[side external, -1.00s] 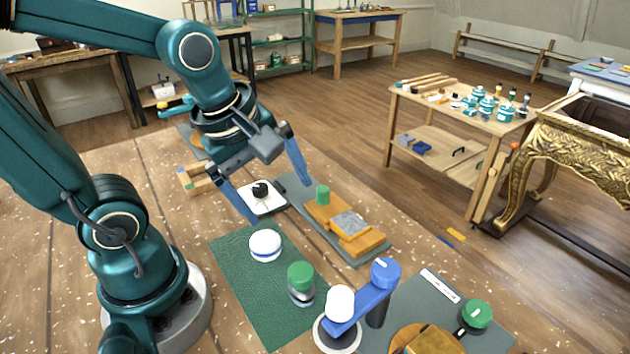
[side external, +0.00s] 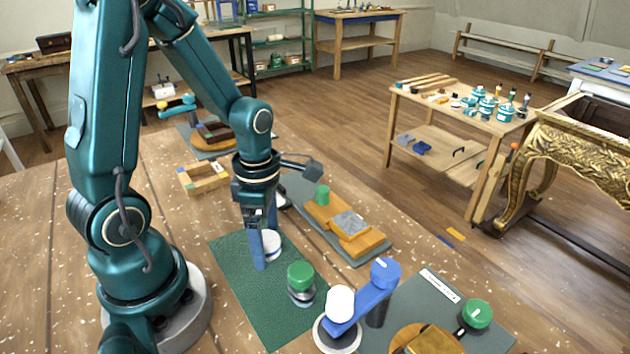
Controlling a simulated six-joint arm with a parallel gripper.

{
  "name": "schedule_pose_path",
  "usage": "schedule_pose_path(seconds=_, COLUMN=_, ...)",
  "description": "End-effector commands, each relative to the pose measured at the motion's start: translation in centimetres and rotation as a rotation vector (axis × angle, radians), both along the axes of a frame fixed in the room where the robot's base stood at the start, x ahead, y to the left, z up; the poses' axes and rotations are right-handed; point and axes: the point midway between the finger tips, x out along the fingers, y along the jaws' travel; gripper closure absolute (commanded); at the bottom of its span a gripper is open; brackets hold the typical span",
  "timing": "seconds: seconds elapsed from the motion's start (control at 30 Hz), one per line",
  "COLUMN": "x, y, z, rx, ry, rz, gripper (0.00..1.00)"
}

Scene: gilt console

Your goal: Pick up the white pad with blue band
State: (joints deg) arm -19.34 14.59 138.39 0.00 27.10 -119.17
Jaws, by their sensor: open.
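The white pad with blue band (side external: 273,245) lies on the green mat (side external: 242,288), partly hidden behind a blue finger of my gripper. The band is too small to make out clearly now. My gripper (side external: 265,238) points down over the pad and is open. One blue finger stands at the pad's near left side, reaching down close to the mat. The other finger shows partly behind, towards the pad's far side. I cannot tell whether either finger touches the pad.
A green-topped pad stack (side external: 301,280) stands on the mat just right of my gripper. A blue arm-like fixture with a white knob (side external: 340,303) stands at the front. Orange blocks (side external: 352,238) lie on a grey board to the right. A wooden frame (side external: 204,178) lies behind left.

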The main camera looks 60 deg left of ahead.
Motion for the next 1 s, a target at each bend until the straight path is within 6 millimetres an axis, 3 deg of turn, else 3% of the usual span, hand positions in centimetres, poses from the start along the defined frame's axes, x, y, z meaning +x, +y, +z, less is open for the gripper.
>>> schedule_pose_path(seconds=0.43, x=-0.01, y=-0.02, z=-0.96, rx=0.0, ry=-0.001, rz=-0.001, gripper=0.0)
schedule_pose_path(seconds=0.67, x=-0.01, y=-0.02, z=-0.94, rx=0.0, ry=-0.001, rz=-0.001, gripper=0.88)
schedule_pose_path(seconds=1.0, x=0.03, y=0.0, z=-0.76, rx=0.001, ry=-0.002, rz=-0.001, gripper=0.88)
